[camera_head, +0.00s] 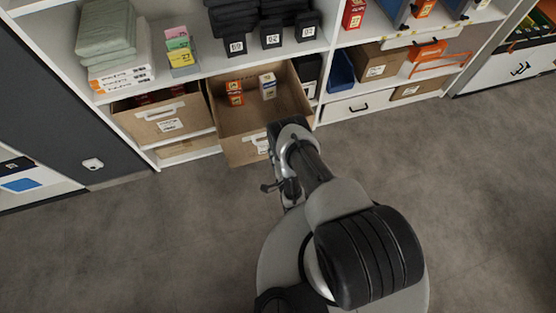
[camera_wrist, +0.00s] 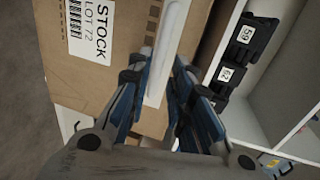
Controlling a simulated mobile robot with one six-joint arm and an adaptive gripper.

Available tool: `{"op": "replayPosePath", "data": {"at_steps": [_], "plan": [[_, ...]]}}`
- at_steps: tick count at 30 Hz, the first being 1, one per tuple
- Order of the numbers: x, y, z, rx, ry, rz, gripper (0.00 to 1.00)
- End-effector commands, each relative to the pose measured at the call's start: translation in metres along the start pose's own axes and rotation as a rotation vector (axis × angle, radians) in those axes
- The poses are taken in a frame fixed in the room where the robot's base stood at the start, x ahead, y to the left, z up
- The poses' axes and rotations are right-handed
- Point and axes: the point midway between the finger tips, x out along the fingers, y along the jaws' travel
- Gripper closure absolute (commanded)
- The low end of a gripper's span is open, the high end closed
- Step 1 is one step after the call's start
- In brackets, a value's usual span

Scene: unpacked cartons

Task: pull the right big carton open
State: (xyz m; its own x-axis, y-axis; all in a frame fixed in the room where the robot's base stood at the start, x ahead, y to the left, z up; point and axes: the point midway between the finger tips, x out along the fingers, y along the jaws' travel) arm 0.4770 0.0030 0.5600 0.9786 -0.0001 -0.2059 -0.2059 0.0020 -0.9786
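The right big carton (camera_head: 228,124) is a brown open-topped box on the lower shelf. It stands well out past the shelf front, so its inside shows, with small orange boxes (camera_head: 235,93) and a white box (camera_head: 267,85) in it. The wrist view shows its front (camera_wrist: 115,30), a "STOCK LOT 72" label (camera_wrist: 90,28) and a white handle (camera_wrist: 167,45). My gripper (camera_wrist: 163,62) has one finger on each side of this handle and looks shut on it. In the head view my arm covers part of the carton's front, and the fingertips are hidden.
Another big carton (camera_head: 150,121) sits to the left, further back in the shelf. Black bins (camera_head: 270,38) stand on the shelf above. A blue bin (camera_head: 340,72) and a smaller carton (camera_head: 377,64) are to the right. The grey floor (camera_head: 150,230) in front is clear.

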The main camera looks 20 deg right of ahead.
Motion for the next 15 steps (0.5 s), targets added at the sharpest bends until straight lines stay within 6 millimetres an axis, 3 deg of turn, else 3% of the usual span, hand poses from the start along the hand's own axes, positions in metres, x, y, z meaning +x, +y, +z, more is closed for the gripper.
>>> {"op": "replayPosePath", "data": {"at_steps": [6,15], "plan": [[-0.04,0.001,0.0,0.0,0.0,0.002,0.8],[-0.056,0.0,0.0,0.0,0.0,-0.001,0.8]]}}
